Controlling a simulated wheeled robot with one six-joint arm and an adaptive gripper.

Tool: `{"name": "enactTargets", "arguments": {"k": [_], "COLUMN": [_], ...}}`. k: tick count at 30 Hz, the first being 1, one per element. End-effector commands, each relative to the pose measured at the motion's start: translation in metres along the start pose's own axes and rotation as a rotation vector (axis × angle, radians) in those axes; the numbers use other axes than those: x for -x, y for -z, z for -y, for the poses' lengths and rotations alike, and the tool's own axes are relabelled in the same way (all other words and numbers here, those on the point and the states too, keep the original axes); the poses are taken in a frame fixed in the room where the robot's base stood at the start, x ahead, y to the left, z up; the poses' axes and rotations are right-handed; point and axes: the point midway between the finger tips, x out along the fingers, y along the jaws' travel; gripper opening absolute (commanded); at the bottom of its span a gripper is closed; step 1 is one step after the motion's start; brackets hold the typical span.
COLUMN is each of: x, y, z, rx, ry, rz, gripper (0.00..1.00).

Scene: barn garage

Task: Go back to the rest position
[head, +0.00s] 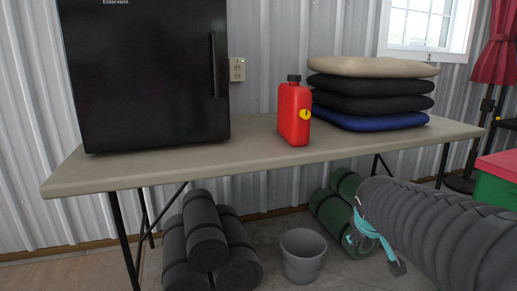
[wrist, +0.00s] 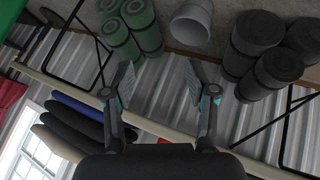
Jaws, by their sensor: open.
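My gripper (wrist: 158,88) shows in the wrist view with its two fingers spread wide apart. Nothing is between them. In the wrist view, which is turned upside down, the fingers stand in front of the table's edge and the ribbed metal wall. In the head view my arm reaches in from the right, in front of and below the table's right part. The fingers cannot be made out clearly there.
The table (head: 200,168) bears a black fridge (head: 145,75), a red canister (head: 294,112) and stacked cushions (head: 372,88). Beneath are dark rolls (head: 205,235), a grey bucket (head: 302,256) and green rolls (head: 333,214). A green-and-red box (head: 498,180) stands right.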

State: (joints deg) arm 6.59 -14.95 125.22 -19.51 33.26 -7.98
Motion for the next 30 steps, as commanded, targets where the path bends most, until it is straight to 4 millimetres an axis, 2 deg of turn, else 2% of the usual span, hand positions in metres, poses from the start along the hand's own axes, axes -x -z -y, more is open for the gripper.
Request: {"name": "enactTargets", "arguments": {"k": [1,3,6,10,14,19,30], "x": [0.023,0.046,0.079,0.116,0.141,0.163,0.166], "y": [-0.021,-0.052,-0.088,-0.116,-0.121,-0.114,-0.112], "z": [0.013,0.035,0.064,0.090,0.096,0.093,0.093], "rx": [-0.075,-0.170,-0.268,-0.322,-0.328,-0.318,-0.315], "ry": [0.043,0.104,0.181,0.256,0.278,0.276,0.277], "rz": [0.051,0.123,0.196,0.223,0.173,0.112,0.106], "gripper": [0.57,0.57,0.57,0.57,0.57,0.57,0.57]}}
